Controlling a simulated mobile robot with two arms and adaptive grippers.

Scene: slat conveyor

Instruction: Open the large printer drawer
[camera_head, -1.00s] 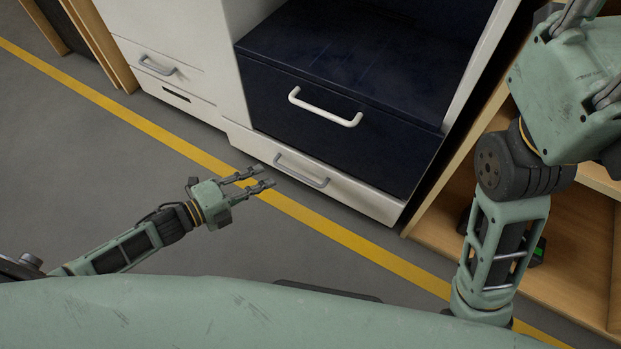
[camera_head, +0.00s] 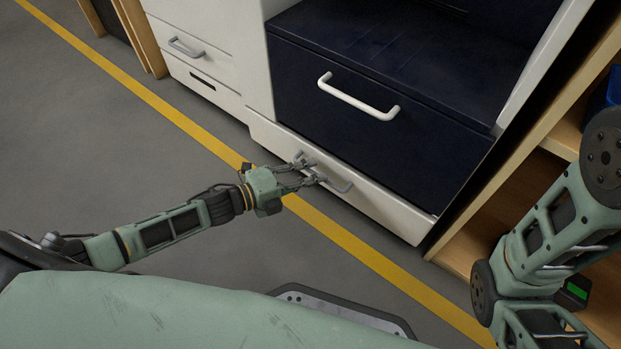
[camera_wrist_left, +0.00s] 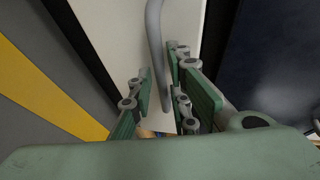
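The printer has a wide dark navy drawer (camera_head: 400,147) with a white bar handle (camera_head: 357,98). Below it is a low white drawer front (camera_head: 385,208) with a grey bar handle (camera_head: 342,186). Both drawers look shut. In the left wrist view, the grey handle (camera_wrist_left: 155,42) runs between the two fingers (camera_wrist_left: 159,78). The fingers are apart, with a gap beside the bar, so the gripper is open around it. My right arm shows at the right edge; its gripper is out of view.
A white cabinet with smaller grey-handled drawers (camera_head: 188,47) stands to the left. A wooden shelf unit (camera_head: 535,150) stands close on the right. A yellow floor line (camera_head: 345,240) runs in front of the printer. The grey floor (camera_head: 110,150) at left is clear.

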